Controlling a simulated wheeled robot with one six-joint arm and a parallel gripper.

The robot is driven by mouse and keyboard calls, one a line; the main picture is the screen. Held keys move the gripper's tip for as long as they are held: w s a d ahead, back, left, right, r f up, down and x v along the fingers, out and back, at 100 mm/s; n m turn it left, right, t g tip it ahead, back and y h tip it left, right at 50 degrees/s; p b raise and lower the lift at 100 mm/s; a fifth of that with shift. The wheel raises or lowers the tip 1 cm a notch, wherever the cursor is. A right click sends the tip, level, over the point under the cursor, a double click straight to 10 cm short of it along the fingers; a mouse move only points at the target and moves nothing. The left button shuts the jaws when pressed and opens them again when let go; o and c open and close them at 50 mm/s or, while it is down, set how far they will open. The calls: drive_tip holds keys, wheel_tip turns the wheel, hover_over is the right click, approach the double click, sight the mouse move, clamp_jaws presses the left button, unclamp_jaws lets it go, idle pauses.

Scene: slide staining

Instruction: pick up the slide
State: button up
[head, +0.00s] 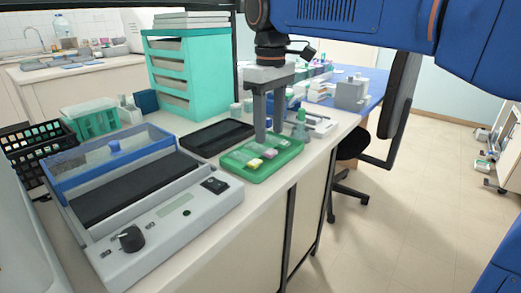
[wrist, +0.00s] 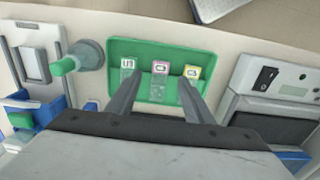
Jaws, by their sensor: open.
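A green tray (head: 238,166) lies near the bench's front edge; it also shows in the wrist view (wrist: 150,48). Three clear slides with coloured labels lie side by side in it: one with a white label (wrist: 128,64), one with a pink label (wrist: 160,68) and one with a yellow label (wrist: 191,72). My gripper (head: 268,138) points down over the tray, open and empty. In the wrist view my gripper (wrist: 158,82) has its fingers on either side of the pink-labelled slide. I cannot tell how far above the tray the fingertips are.
A grey staining device (head: 150,222) with a dial stands to the left. A black tray (head: 216,137) lies behind the green one. A green-capped bottle (head: 300,127) stands close on the right. A teal drawer rack (head: 180,75) stands at the back. The floor in front is open.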

sight(268, 151)
drive_tip(key=shift+a+f, duration=0.1)
drive_tip(key=shift+f, duration=2.15)
drive_tip(key=c, duration=1.1)
drive_tip(key=shift+c, duration=0.2)
